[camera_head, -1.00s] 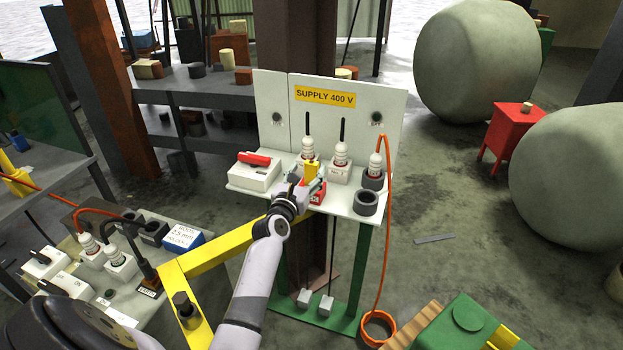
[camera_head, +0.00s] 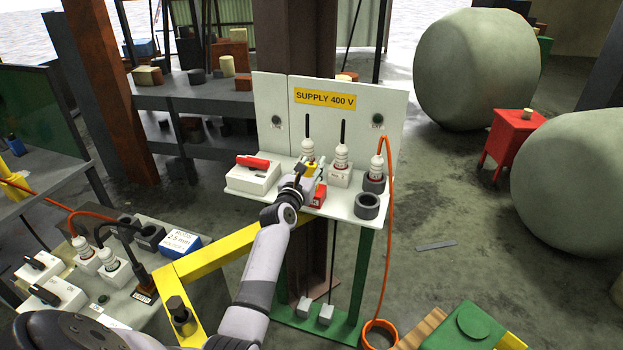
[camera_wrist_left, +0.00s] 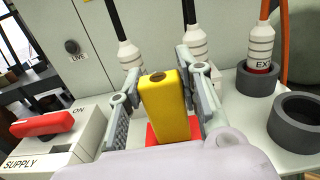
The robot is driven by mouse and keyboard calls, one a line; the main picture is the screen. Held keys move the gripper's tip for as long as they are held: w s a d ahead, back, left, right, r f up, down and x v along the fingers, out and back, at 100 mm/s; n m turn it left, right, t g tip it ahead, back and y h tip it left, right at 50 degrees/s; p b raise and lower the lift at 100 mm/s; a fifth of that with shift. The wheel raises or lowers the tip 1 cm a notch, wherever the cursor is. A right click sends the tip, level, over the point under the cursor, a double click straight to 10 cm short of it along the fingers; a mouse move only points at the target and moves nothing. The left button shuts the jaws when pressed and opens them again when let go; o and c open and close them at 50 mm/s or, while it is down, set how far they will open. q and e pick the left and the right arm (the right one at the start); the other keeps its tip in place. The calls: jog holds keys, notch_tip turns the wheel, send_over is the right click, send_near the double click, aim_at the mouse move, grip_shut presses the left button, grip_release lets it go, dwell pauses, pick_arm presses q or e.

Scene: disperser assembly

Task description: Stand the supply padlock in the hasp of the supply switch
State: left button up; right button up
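A yellow block-shaped body with a dark round spot on top, which I take for the supply padlock (camera_wrist_left: 163,112), stands upright over a red piece (camera_wrist_left: 153,133) on the white panel shelf. In the head view the yellow body (camera_head: 310,170) and the red block (camera_head: 319,195) are partly covered by my left gripper (camera_head: 309,175). In the wrist view the left gripper (camera_wrist_left: 163,100) has a finger on each side of the yellow body, apparently with narrow gaps; contact at the tips is unclear. My right gripper is not in view.
White-ringed plugs stand in sockets behind the gripper, including one plug (camera_head: 341,157) close by. A dark grey ring holder (camera_head: 367,205) sits at the shelf's right end. An orange cable (camera_head: 387,230) hangs there. The upright panel (camera_head: 355,125) closes the back.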

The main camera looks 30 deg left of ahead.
pick_arm(q)
jog(key=c, duration=0.7)
jog(key=shift+r, duration=0.1)
